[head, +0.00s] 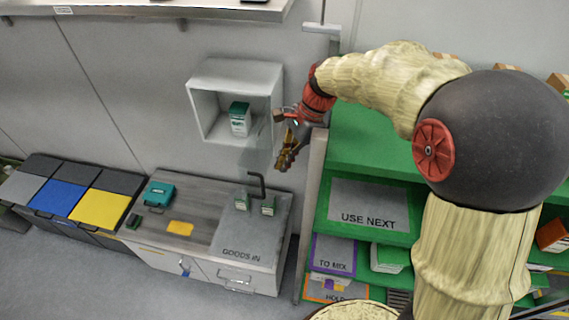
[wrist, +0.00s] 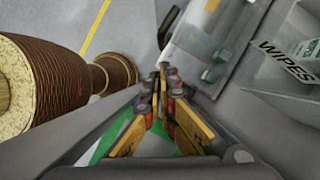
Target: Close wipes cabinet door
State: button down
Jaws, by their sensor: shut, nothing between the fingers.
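The white wall cabinet (head: 205,82) is open at the front, and a green and white box (head: 240,120) stands inside. In the wrist view the word WIPES shows on a grey surface (wrist: 283,62) at the right, beside part of the box (wrist: 306,48). A see-through pane (head: 256,158) shows faintly below the cabinet's right part; it seems to be the door, swung open. It also shows in the wrist view (wrist: 212,40), with blurred things behind it. My gripper (head: 284,162) is shut and empty, pointing down just right of the pane. I cannot tell whether they touch.
Below is a counter with a GOODS IN mat (head: 243,240), small green boxes (head: 268,206), a black bent handle-like part (head: 258,184) and a teal case (head: 159,194). A green shelf rack (head: 365,150) stands close on the right. Bins (head: 62,194) stand at left.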

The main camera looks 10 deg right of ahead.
jog(key=x, duration=0.7)
jog(key=shift+f+p, duration=0.15)
jog(key=shift+p, duration=0.25)
jog(key=shift+a, duration=0.15)
